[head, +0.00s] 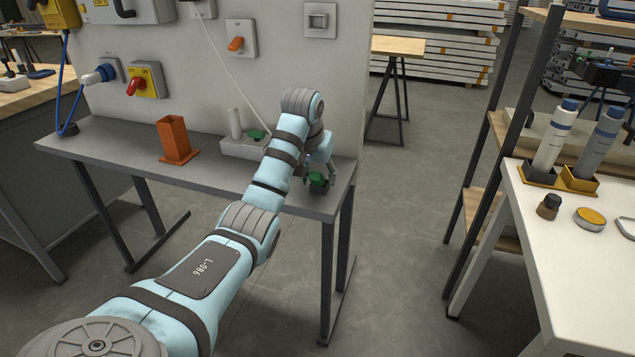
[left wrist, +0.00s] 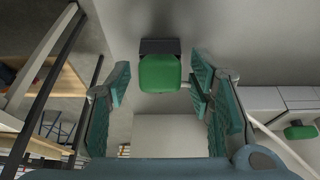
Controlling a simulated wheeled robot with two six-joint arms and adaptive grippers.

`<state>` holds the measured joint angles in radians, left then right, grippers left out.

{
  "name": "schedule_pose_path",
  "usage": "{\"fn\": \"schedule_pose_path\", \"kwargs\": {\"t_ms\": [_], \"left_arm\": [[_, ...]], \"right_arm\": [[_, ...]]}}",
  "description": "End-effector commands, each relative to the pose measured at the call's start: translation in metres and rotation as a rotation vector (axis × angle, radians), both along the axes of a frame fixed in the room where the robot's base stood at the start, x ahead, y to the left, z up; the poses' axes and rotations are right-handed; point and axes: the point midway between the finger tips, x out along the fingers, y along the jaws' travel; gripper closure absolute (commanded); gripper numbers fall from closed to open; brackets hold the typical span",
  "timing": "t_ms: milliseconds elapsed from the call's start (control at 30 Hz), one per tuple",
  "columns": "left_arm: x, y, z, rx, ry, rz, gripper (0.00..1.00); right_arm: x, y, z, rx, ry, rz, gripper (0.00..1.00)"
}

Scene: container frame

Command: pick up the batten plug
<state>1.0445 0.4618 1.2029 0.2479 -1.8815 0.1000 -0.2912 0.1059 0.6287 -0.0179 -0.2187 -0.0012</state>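A green plug with a black base, which I take as the batten plug (head: 318,181), sits near the right end of the grey bench (head: 210,170). In the left wrist view the plug (left wrist: 160,73) shows its green face, centred between the fingers and toward their tips. My left gripper (head: 318,168) is just above and around it, with the fingers apart. In the left wrist view both teal finger pads (left wrist: 160,85) stand clear of the plug, with a gap on each side. My right gripper is not in view.
A white block (head: 240,147) with another green piece (head: 256,134) stands on the bench left of my gripper. An orange holder (head: 175,140) stands farther left. The wall panel (head: 200,90) rises behind. A white table (head: 580,250) with bottles is at right.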

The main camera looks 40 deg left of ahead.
Motion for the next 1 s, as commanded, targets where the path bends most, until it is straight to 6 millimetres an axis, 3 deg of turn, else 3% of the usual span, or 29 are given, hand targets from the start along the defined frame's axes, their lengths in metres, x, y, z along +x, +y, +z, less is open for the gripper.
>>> {"fn": "schedule_pose_path", "kwargs": {"t_ms": [33,300,667,867,1000], "left_arm": [[0.0,0.0,0.0,0.0,0.0,0.0,0.61],[0.0,0.0,0.0,0.0,0.0,0.0,1.0],[0.0,0.0,0.011,0.0,-0.001,0.0,1.0],[0.001,0.0,0.059,0.0,-0.004,0.001,1.0],[0.001,0.0,0.119,0.0,-0.005,0.0,1.0]], "right_arm": [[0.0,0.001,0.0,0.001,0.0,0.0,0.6],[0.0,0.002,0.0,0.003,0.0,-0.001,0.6],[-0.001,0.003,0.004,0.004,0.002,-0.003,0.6],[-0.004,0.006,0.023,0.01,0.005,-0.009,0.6],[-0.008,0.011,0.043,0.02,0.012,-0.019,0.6]]}}
